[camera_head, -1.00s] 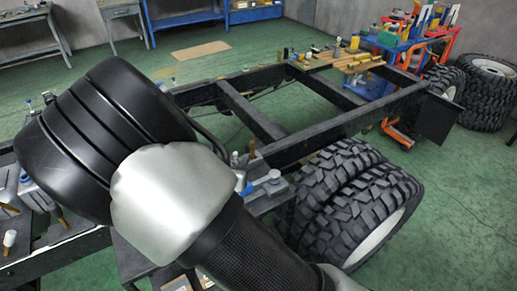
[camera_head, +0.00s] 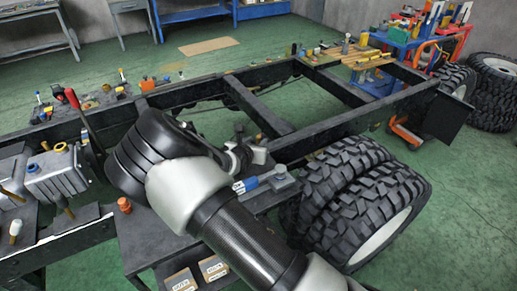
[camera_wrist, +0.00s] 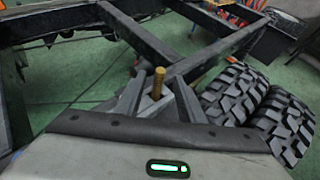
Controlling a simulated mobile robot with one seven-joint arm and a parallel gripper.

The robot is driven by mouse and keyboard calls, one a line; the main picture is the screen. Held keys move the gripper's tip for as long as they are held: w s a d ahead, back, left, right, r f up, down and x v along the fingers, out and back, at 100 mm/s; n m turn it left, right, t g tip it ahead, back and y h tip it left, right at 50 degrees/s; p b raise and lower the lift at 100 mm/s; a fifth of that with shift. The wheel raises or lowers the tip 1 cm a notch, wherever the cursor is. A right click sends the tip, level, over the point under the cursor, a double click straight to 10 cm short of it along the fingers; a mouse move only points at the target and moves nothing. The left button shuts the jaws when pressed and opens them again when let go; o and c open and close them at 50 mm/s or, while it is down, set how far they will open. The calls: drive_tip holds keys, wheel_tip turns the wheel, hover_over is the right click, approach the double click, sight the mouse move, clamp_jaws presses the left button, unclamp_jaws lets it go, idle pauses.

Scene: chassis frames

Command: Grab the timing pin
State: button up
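A slim brass-coloured pin, likely the timing pin (camera_wrist: 158,84), stands upright in the wrist view, just beyond my gripper's base. My gripper (camera_wrist: 156,92) has its two grey fingers apart, one on each side of the pin in the picture. I see no clear contact between the fingers and the pin. In the head view my gripper (camera_head: 243,155) is low over the near chassis rail, beside a grey block with a blue-handled thing. There the pin is mostly or wholly hidden by my gripper and cannot be told clearly.
The black chassis frame (camera_head: 330,140) runs along the right, with big tyres (camera_head: 350,185) close by my gripper. A grey metal housing (camera_head: 62,175) and an orange-capped item (camera_head: 124,205) sit at left. A wooden board (camera_head: 350,57) with tools lies at the frame's far end.

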drive_tip(key=shift+x, duration=0.95)
clamp_jaws()
drive_tip(key=shift+r, duration=0.15)
